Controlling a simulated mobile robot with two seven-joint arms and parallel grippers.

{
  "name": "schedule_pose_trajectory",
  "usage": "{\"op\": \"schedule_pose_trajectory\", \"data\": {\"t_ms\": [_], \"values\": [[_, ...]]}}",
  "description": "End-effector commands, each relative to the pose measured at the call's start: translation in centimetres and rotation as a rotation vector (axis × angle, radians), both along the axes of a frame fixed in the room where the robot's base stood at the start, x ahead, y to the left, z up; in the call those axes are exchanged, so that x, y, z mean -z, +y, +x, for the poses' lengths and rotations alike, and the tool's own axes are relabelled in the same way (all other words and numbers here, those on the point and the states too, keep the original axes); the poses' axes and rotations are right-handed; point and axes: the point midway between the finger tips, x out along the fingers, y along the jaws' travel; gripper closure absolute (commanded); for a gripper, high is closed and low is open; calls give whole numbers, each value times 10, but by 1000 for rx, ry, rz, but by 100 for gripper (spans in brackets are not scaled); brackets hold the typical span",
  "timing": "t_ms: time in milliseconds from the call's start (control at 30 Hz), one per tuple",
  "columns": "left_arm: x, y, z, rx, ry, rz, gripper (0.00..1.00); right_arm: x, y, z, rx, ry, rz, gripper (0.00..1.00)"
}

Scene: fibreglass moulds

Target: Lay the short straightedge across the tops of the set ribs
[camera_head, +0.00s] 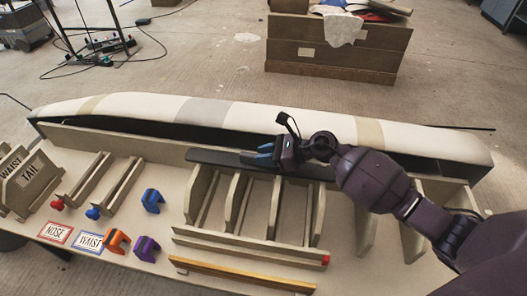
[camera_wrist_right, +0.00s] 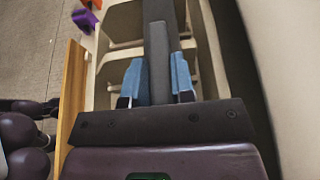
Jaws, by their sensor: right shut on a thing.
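The dark short straightedge (camera_head: 215,158) runs left to right over the far ends of the upright set ribs (camera_head: 236,200) in the head view. My right gripper (camera_head: 265,154) is shut on it near its middle, with blue fingertips. In the right wrist view, the straightedge (camera_wrist_right: 158,45) sits between the two blue fingers of my right gripper (camera_wrist_right: 158,82). Pale ribs (camera_wrist_right: 120,22) show below it. I cannot tell whether the straightedge touches the rib tops or hangs just above them. My left gripper is not in view.
A long pale mould (camera_head: 206,110) lies behind the ribs. A yellow wooden strip (camera_head: 240,276) lies in front. Blue (camera_head: 152,201), orange (camera_head: 117,241) and purple (camera_head: 147,249) clips, and NOSE (camera_head: 55,232) and WAIST (camera_head: 88,241) cards, lie at the left.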

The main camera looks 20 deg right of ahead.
Motion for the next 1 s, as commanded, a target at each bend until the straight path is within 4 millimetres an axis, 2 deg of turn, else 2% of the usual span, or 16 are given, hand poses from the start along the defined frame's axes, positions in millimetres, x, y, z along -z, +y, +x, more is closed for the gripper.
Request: {"op": "schedule_pose_trajectory", "data": {"t_ms": [800, 833, 1000], "values": [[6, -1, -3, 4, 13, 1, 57, 4, 0, 0, 0, -2, 1, 100], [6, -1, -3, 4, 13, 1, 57, 4, 0, 1, 0, -2, 1, 75], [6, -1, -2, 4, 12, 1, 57, 3, 0, 0, 1, -2, 1, 49]]}}
